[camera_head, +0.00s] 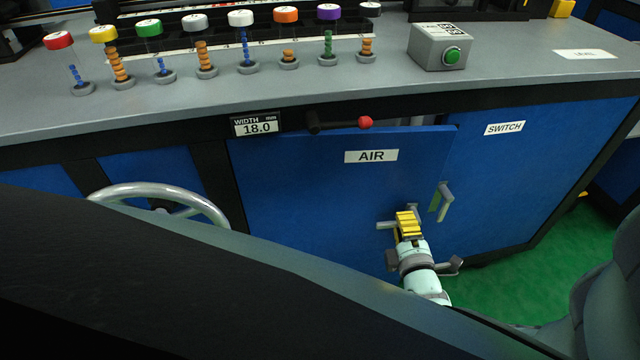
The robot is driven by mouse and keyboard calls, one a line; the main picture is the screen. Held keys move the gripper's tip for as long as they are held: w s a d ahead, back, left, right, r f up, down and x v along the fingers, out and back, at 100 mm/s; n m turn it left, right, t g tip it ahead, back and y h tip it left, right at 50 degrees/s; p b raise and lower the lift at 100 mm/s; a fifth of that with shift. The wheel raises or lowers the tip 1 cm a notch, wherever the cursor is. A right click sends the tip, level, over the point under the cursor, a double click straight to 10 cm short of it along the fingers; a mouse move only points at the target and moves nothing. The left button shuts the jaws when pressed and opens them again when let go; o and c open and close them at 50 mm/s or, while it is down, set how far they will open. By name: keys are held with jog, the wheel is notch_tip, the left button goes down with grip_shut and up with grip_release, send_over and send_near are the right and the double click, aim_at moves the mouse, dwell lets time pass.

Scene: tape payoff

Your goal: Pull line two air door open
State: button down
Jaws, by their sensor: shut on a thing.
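The air door (320,185) is a blue cabinet panel with a white AIR label (371,156). Its top right corner stands a little proud of the cabinet front, so it looks slightly ajar. My gripper (408,222), with yellow finger pads, is low at the door's right part. It is shut on a grey handle piece (413,209), mostly hidden by the fingers. A silver lever (442,200) stands near the door's right edge, just right of my gripper and apart from it.
A SWITCH panel (530,165) adjoins on the right. A handwheel (160,192) is at left. A red-knobbed lever (345,123) and a width display (256,126) sit above the door. Capped posts and a green-button box (440,48) stand on the counter.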

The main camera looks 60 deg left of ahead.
jog(key=s+d+m+t+h+p, duration=0.3)
jog(key=s+d+t, duration=0.1)
jog(key=s+d, duration=0.3)
jog(key=shift+s+d+m, duration=0.15)
jog(key=shift+s+m, duration=0.15)
jog(key=c, duration=0.9)
grip_release()
jog(key=shift+c, duration=0.2)
jog(key=v, duration=1.2)
jog(key=shift+s+r, duration=0.1)
jog(key=shift+s, duration=0.05)
jog(key=shift+c, duration=0.3)
